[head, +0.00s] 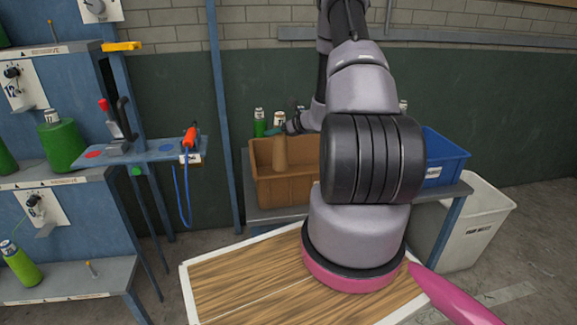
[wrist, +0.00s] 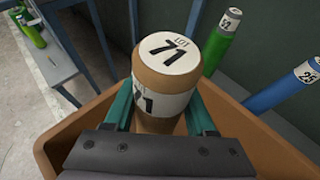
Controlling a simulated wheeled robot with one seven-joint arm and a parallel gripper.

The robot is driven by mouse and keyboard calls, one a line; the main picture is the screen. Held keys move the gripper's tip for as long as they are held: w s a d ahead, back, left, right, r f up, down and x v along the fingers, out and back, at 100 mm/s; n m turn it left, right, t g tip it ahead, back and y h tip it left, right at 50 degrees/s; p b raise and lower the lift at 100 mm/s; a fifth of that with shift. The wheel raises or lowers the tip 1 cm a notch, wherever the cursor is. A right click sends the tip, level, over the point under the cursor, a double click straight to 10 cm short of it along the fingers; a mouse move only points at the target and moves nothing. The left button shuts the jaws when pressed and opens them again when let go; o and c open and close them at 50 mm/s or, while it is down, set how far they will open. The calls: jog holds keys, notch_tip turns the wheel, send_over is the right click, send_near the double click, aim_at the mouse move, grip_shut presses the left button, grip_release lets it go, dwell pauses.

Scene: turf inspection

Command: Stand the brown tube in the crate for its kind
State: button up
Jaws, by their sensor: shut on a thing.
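The brown tube (wrist: 165,75) has a white cap label and a white band, both marked 71. My gripper (wrist: 160,115) is shut on it, with a teal finger on each side just below the top. In the head view the tube (head: 279,153) stands about upright inside the brown crate (head: 290,189), and my gripper (head: 281,131) is at its upper end. The crate's rim (wrist: 52,145) shows around the tube in the wrist view. The tube's lower end is hidden, so I cannot tell whether it touches the crate floor.
A blue crate (head: 447,158) stands right of the brown crate, partly behind my arm. A white bin (head: 478,222) stands at the right.

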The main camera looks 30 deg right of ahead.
aim_at(276, 147)
notch_tip(276, 147, down, 8)
jog(key=shift+d+r, duration=0.1)
jog(key=shift+r, duration=0.1)
jog(key=shift+f, duration=0.1)
jog(key=o, duration=1.3)
jog(key=shift+o, duration=0.2)
